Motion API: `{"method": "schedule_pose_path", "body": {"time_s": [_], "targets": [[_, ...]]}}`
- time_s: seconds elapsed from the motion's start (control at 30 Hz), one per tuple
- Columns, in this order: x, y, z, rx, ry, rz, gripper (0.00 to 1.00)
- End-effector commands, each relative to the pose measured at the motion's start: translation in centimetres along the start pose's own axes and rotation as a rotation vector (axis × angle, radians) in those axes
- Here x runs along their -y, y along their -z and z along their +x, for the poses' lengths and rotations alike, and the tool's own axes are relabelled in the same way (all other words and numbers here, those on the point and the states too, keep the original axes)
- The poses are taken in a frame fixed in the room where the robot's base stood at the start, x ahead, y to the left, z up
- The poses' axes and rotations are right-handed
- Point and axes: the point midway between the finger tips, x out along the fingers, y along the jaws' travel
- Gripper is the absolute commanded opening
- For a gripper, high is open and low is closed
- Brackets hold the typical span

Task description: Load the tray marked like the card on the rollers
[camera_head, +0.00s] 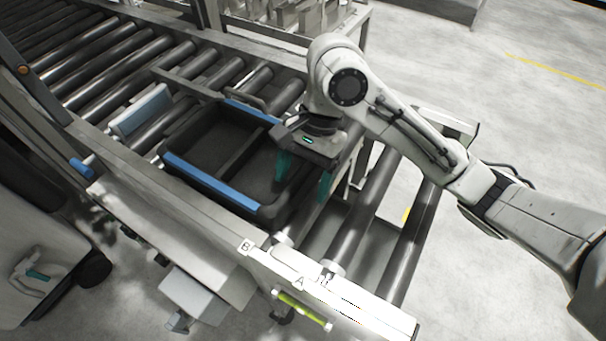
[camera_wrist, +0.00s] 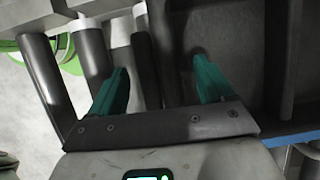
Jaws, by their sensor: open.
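A black tray (camera_head: 212,183) with blue strips on two opposite rims sits on the rollers (camera_head: 130,75) in the head view. A divider splits its empty inside. My gripper (camera_head: 303,190) is open, its teal fingers pointing down at the tray's right side. In the wrist view my gripper (camera_wrist: 158,70) has one finger over the tray's dark inside and the other outside it, with what looks like the tray wall (camera_wrist: 146,60) between. I cannot tell whether the fingers touch it. I make out no mark on the tray and cannot identify a card.
The front rail (camera_head: 335,303) carries labels B (camera_head: 246,247) and A (camera_head: 300,282), with a yellow-green cylinder (camera_head: 303,311) below. Bare rollers (camera_head: 408,245) lie to the right. Open floor lies beyond.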

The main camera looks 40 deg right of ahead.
Motion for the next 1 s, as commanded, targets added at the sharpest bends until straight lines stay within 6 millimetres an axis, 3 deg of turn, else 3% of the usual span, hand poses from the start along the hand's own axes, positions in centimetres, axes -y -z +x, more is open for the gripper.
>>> {"method": "schedule_pose_path", "body": {"time_s": [0.27,0.7,1.0], "targets": [[0.0,0.0,-0.9,-0.002,0.0,0.0,0.81],[0.0,0.0,-8.7,-0.003,0.001,0.0,0.81],[0.0,0.0,-10.8,0.0,-0.001,0.0,0.81]]}}
